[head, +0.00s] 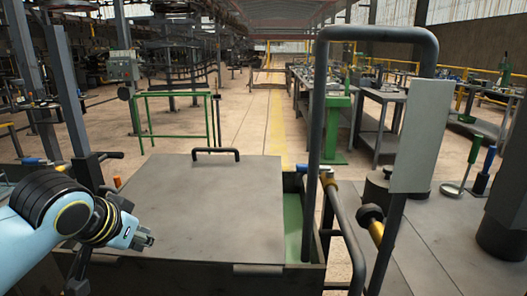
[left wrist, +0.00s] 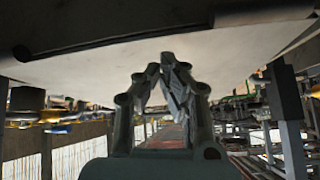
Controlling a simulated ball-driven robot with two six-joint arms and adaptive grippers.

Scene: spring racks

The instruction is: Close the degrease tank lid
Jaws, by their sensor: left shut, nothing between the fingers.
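The degrease tank lid (head: 205,205) is a broad grey plate in the middle of the head view, with a dark bar handle (head: 216,152) at its far edge. It spans most of the tank. I cannot tell whether it lies fully flat. A strip of the tank's green inner wall (head: 293,215) shows along its right side. My left gripper (head: 148,240) is at the lid's near left edge, shut and empty; contact is unclear. Its closed fingers (left wrist: 165,62) also show in the left wrist view, close to a large pale surface that I cannot identify surely. My right gripper is out of view.
A thick dark pipe frame (head: 318,130) with a grey panel (head: 421,135) rises right of the lid. Pipes and a brass-coloured valve (head: 372,222) are beside it. A green rail frame (head: 180,118) stands beyond, with open floor around it.

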